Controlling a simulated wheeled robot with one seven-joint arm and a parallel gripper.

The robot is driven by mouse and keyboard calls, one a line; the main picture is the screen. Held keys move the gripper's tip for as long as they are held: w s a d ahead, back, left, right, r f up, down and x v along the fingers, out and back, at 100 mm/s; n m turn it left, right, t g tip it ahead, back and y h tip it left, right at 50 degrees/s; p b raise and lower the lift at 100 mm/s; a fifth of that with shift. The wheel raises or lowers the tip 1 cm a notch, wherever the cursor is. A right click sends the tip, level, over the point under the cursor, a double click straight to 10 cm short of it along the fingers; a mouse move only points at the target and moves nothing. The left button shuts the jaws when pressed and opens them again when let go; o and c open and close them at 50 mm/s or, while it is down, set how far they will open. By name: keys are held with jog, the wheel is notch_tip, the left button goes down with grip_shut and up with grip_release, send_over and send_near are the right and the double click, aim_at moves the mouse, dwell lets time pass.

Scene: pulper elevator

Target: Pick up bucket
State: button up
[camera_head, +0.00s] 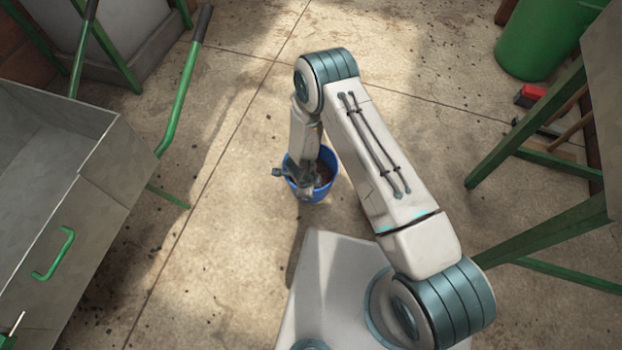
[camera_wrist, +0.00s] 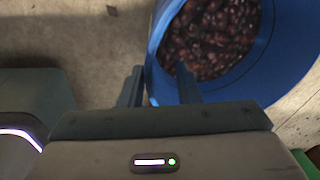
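A blue bucket (camera_head: 327,188) stands upright on the concrete floor, partly hidden by my arm in the head view. In the wrist view the bucket (camera_wrist: 285,62) holds many dark reddish-brown, bean-like pieces. My gripper (camera_head: 303,186) is at the left side of the bucket's mouth. In the wrist view my gripper (camera_wrist: 158,78) is open, its fingers apart. The left finger is outside the bucket and the right finger overlaps its inside, with the near wall between them. I cannot tell whether either finger touches the wall.
A grey metal bin (camera_head: 60,240) with green handles stands at the left. A green barrel (camera_head: 545,38) stands at the top right, near a red object (camera_head: 529,95). A green-framed stand (camera_head: 540,235) is on the right. Floor around the bucket is clear.

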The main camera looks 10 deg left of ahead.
notch_tip(320, 180, down, 5)
jog(key=shift+r+b, duration=0.1)
jog(key=shift+b, duration=1.1)
jog(key=shift+c, duration=0.2)
grip_shut()
jog(key=shift+w+r, duration=0.1)
